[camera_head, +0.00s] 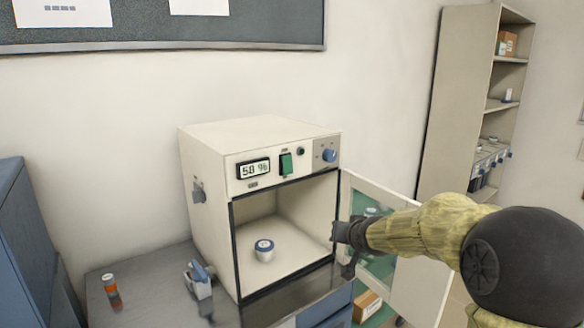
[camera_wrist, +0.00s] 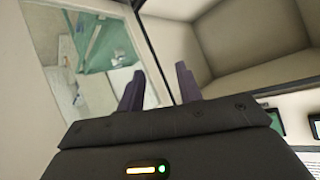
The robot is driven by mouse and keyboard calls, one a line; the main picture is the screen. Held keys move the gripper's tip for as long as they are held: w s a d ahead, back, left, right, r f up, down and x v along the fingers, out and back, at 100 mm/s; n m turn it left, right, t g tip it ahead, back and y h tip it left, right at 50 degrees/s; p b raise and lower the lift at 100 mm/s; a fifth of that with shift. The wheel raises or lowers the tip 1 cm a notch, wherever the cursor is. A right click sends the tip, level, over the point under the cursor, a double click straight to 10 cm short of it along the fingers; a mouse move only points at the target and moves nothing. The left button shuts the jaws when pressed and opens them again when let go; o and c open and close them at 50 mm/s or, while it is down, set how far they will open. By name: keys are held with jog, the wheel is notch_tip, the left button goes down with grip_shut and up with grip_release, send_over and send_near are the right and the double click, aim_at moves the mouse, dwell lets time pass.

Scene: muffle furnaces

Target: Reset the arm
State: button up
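My gripper (camera_head: 345,240) is at the right edge of the furnace opening, by the open door, at the end of my arm. In the wrist view the two dark fingers (camera_wrist: 160,88) stand apart with nothing between them. The white furnace (camera_head: 262,145) has its door (camera_head: 400,262) swung open to the right. A small white container with a blue top (camera_head: 264,252) sits upright inside the chamber, apart from my gripper. The wrist view shows the chamber (camera_wrist: 250,50) at upper right and the door's glass pane (camera_wrist: 95,55) at upper left.
The furnace stands on a grey bench (camera_head: 135,272). An orange-and-grey cylinder (camera_head: 110,288) and a small white-and-blue device (camera_head: 198,282) stand on the bench to its left. A shelf unit (camera_head: 465,105) stands behind at right. A blue cabinet (camera_head: 30,245) is at far left.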

jog(key=s+d+f+n+g+h, duration=0.1)
jog(key=s+f+g, duration=0.45)
jog(key=s, duration=0.95)
jog(key=s+d+f+g+h, duration=0.1)
jog(key=s+f+g, duration=0.2)
jog(key=s+f, duration=0.85)
jog(key=p+v, duration=1.3)
jog(key=v, duration=0.2)
jog(key=shift+r, duration=0.3)
jog(key=shift+d, duration=0.1)
